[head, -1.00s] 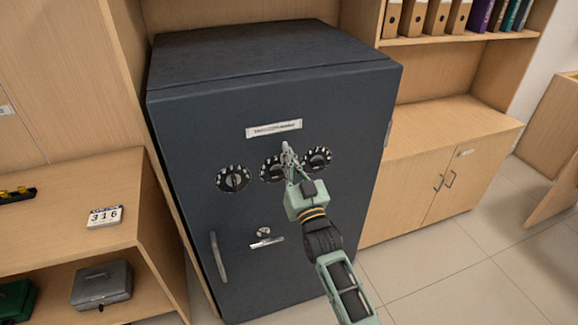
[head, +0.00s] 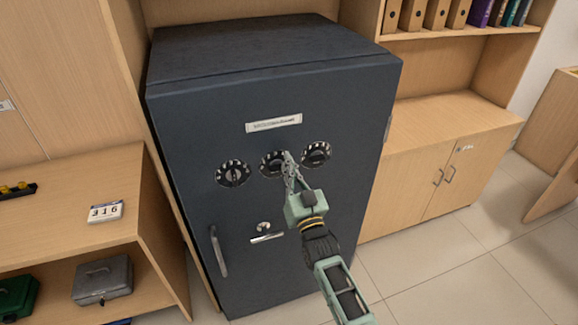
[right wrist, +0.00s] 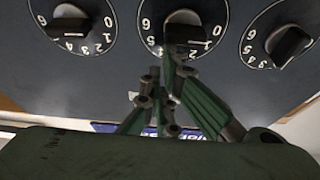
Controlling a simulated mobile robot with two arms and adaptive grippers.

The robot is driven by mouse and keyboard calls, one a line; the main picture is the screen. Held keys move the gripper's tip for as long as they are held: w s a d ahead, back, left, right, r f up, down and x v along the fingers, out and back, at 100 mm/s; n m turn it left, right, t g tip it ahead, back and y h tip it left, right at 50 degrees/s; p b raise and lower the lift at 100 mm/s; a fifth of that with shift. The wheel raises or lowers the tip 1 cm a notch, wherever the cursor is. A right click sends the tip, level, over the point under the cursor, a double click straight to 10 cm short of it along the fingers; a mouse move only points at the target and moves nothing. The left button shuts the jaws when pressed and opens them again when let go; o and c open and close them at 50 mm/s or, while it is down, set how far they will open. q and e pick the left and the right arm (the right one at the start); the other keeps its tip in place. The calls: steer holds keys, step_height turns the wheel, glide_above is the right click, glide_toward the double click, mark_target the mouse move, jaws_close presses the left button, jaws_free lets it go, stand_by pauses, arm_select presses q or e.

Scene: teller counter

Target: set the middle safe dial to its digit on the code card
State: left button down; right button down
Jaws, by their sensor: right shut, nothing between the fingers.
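The dark safe (head: 290,215) stands in the middle of the head view with three round dials in a row on its door. The middle dial (head: 271,163) is partly covered by my right gripper (head: 288,158). In the right wrist view the middle dial (right wrist: 182,18) shows above the shut fingertips (right wrist: 172,60), which overlap its lower part; contact cannot be told. The left dial (head: 233,173) and right dial (head: 316,154) are uncovered. The code card (head: 105,211) on the left shelf reads 316. My left gripper is out of view.
A door handle (head: 219,252) and a small lever with a keyhole (head: 266,237) sit lower on the safe door. A grey cash box (head: 102,279) is on the lower left shelf. A wooden cabinet (head: 440,170) stands at the right.

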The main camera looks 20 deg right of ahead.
steer(key=shift+f+m, duration=0.2)
steer(key=shift+m, duration=0.1)
steer(key=m+h, duration=0.1)
steer(key=m, duration=0.1)
steer(key=d+f+m+h+b, duration=0.1)
steer(key=m, duration=0.1)
steer(key=shift+f+m+h, duration=0.2)
steer(key=shift+m+h, duration=0.1)
steer(key=shift+m, duration=0.1)
steer(key=shift+b, duration=0.3)
steer(key=shift+d, duration=0.1)
